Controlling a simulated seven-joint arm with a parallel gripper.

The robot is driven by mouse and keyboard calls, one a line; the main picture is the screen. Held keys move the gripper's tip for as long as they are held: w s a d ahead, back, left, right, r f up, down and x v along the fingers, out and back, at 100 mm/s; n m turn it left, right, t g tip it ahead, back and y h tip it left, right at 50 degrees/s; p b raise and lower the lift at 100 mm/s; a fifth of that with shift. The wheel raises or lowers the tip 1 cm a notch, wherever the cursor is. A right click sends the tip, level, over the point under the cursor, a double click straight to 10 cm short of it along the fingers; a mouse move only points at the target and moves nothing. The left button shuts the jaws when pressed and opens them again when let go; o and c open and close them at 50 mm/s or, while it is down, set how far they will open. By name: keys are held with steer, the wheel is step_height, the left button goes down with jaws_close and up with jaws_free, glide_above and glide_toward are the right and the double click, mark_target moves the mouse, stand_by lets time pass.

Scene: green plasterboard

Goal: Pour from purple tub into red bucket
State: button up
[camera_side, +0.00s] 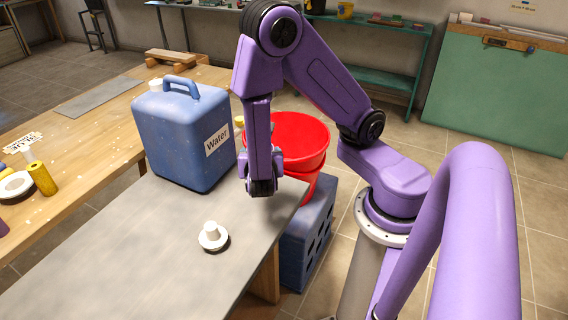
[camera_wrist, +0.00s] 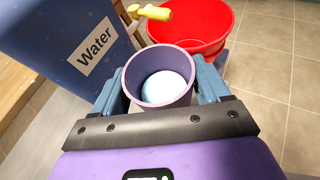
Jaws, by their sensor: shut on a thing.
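The purple tub (camera_wrist: 158,56) stands between the fingers of my gripper (camera_wrist: 161,84) in the wrist view, its mouth facing the camera. Something round and white lies inside it. My gripper is shut on the tub. In the side view my gripper (camera_side: 262,185) is over the far right part of the grey table top, in front of the red bucket; the tub cannot be made out there. The red bucket (camera_side: 300,135) sits on a blue crate beyond the table edge. In the wrist view the bucket (camera_wrist: 210,45) is ahead and to the right of the tub, apart from it.
A blue water container (camera_side: 180,135) labelled "Water" stands left of my gripper, close by. Its yellow tap (camera_wrist: 152,13) points toward the bucket. A small white flanged piece (camera_side: 212,236) lies on the grey table top (camera_side: 130,260). The blue crate (camera_side: 308,235) stands on the floor.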

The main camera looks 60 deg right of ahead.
steer(key=w+d+r+n+t, duration=0.1)
steer(key=w+d, duration=0.3)
steer(key=w, duration=0.5)
steer(key=s+d+m+g+h, duration=0.1)
steer(key=s+d+m+g, duration=0.2)
steer(key=d+m+g, duration=0.25)
steer(key=s+d+f+m+g+y, duration=0.2)
steer(key=s+d+m+g, duration=0.4)
steer(key=s+m+g, duration=0.4)
steer(key=s+a+f+m+g+y, duration=0.25)
steer(key=s+m+g+y, duration=0.35)
steer(key=m+y, duration=0.6)
steer(key=w+f+m+t+y, duration=0.1)
steer(key=w+m+t+y, duration=0.95)
steer(key=m+t, duration=0.95)
steer(key=w+d+m+t+h, duration=0.25)
steer(key=d+m+h, duration=0.35)
steer(key=d+m, duration=0.3)
steer(key=w+d+m+t+h, duration=0.2)
steer(key=d+m+t+h, duration=0.1)
steer(key=d+m+h, duration=0.55)
step_height(320, 180, down, 10)
steer(key=d+m+g+y, duration=0.1)
steer(key=d+g+y, duration=0.1)
steer(key=g+y, duration=0.1)
steer(key=shift+s+d+r+g, duration=0.25)
steer(key=shift+s+d+g, duration=0.05)
steer(key=shift+g, duration=0.3)
